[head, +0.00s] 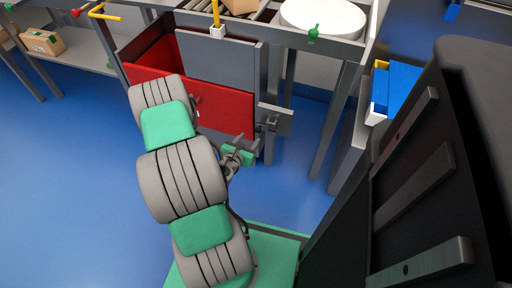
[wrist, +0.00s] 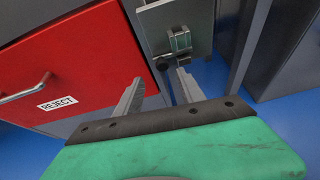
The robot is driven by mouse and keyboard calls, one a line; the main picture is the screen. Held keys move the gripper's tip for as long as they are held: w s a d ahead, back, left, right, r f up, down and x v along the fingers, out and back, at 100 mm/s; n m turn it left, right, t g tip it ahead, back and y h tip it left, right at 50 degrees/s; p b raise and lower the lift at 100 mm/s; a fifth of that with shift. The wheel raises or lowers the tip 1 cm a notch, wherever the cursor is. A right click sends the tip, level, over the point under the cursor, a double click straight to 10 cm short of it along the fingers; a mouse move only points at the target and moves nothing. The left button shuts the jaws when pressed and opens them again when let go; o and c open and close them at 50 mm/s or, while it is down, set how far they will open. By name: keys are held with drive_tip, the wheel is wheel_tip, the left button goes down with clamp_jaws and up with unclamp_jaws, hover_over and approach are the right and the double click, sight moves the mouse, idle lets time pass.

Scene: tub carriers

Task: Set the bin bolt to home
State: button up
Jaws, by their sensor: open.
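The bin bolt (wrist: 180,42) is a small metal slide on a grey plate, beside the red bin front (wrist: 70,65) marked REJECT. In the head view the bolt (head: 271,123) is at the right edge of the red bin (head: 220,108). My gripper (wrist: 160,77) is open and empty, its two fingers pointing at the plate just below the bolt. The fingers look apart from the bolt, with the right fingertip close under it. In the head view my gripper (head: 247,144) is small and partly hidden by my arm.
The bin has a bar handle (wrist: 27,90) on its front. Grey frame legs (head: 325,135) stand to the right of the bolt. A blue and white box (head: 381,92) is farther right. A white round disc (head: 323,18) is on the bench above. Blue floor is open at left.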

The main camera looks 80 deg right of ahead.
sight(258, 131)
drive_tip(key=shift+n, duration=0.4)
drive_tip(key=x, duration=0.4)
drive_tip(key=b+x, duration=0.1)
drive_tip(key=x, duration=0.3)
drive_tip(key=shift+s+f, duration=0.2)
drive_tip(key=shift+f, duration=0.05)
drive_tip(key=shift+a, duration=0.1)
drive_tip(key=shift+c, duration=0.3)
clamp_jaws()
